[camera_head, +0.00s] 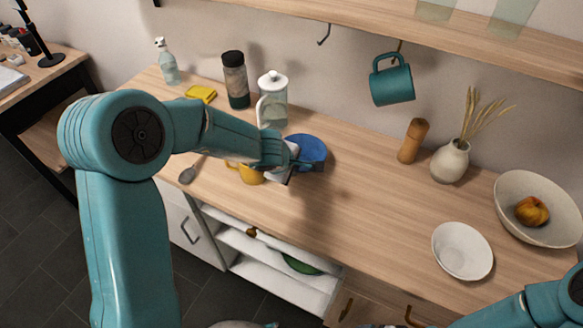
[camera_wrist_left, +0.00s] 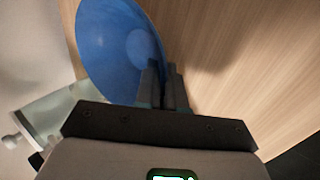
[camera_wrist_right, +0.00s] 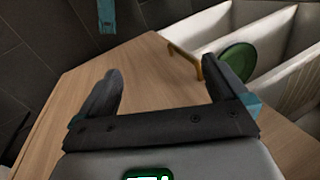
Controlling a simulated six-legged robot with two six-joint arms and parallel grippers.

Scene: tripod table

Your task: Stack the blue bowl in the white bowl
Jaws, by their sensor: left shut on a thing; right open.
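The blue bowl (camera_head: 308,150) is at the middle of the counter in the head view, tilted, partly behind my left gripper (camera_head: 307,167). In the left wrist view the blue bowl (camera_wrist_left: 118,45) has its rim between the two closed fingers of my left gripper (camera_wrist_left: 163,82). It appears to be just above the wood. The white bowl (camera_head: 462,251) stands upright and empty near the front edge at the right, well apart from the blue bowl. My right gripper (camera_wrist_right: 160,95) is open and empty in the right wrist view; the head view shows only its arm at the lower right.
A larger cream bowl (camera_head: 510,213) with a fruit (camera_head: 531,210) stands right of the white bowl. A yellow mug (camera_head: 248,175) and glass pitcher (camera_head: 273,98) stand near my left gripper. A vase (camera_head: 450,162) and pepper mill (camera_head: 412,141) stand behind. The counter's middle is clear.

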